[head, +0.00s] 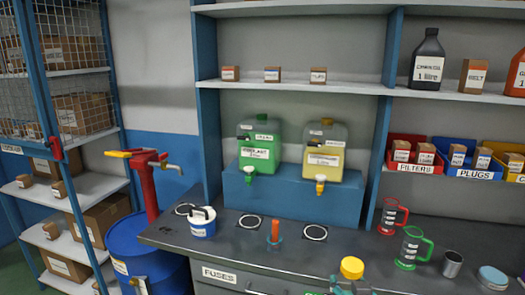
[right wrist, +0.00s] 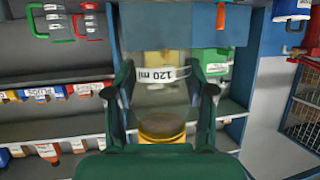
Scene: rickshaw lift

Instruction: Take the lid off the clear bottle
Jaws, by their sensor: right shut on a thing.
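The clear bottle (right wrist: 160,90) has a white "120 ml" label, which shows upside down in the right wrist view. My right gripper (head: 346,289) shows in part below the lid, cut off by the picture edge. In the right wrist view its two green fingers stand on both sides of the bottle, shut on its body. My left gripper is not in view.
The dark workbench (head: 270,257) has a white pot (head: 202,224), red (head: 391,217) and green (head: 411,248) handled measures, a metal cup (head: 452,263) and a tin (head: 493,278). Dispensers stand on a blue block (head: 300,193) behind. Bare bench lies left of the lid.

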